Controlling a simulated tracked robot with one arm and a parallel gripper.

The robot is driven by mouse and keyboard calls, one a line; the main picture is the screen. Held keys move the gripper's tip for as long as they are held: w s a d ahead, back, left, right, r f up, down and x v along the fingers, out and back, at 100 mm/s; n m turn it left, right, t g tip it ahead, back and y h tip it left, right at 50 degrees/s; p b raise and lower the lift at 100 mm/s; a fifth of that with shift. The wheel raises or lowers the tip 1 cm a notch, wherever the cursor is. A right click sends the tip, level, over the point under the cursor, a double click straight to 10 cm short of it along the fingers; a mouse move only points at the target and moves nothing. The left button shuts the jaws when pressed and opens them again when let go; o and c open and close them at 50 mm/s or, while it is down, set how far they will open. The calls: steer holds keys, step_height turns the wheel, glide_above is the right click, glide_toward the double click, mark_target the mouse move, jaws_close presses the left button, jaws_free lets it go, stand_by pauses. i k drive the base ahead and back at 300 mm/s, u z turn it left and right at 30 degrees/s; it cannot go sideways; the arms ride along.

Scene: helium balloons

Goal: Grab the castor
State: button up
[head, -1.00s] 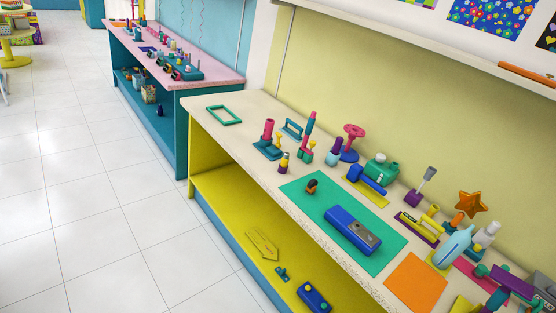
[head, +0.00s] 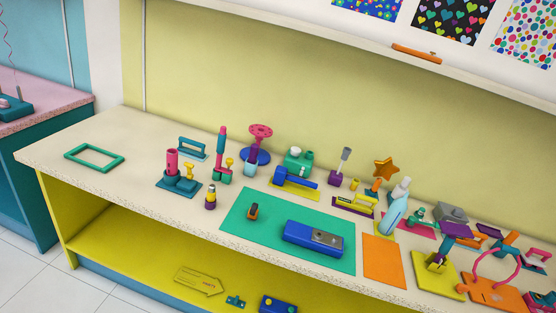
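I cannot make out the castor for certain at this size. A small orange and dark piece (head: 252,211) on the green mat (head: 285,262) may be it; it stands left of a blue box-like tool with a grey top (head: 313,239). The mat lies on the cream upper worktop of the bench. No part of my gripper shows in the head view, so its state and its distance from these things cannot be seen.
The cream worktop (head: 130,143) is crowded with tools from the middle rightward. A green frame (head: 94,157) lies at its left end, with bare surface around it. A yellow lower shelf (head: 135,240) holds a few items. A pink-topped bench (head: 40,95) stands left.

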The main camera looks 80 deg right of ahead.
mark_target(252, 215)
steer(key=z, duration=0.55)
steer(key=i, duration=0.9)
steer(key=z, duration=0.7)
steer(key=k, duration=0.7)
steer(key=z, duration=0.2)
steer(key=i, duration=0.8)
steer(key=u, duration=0.15)
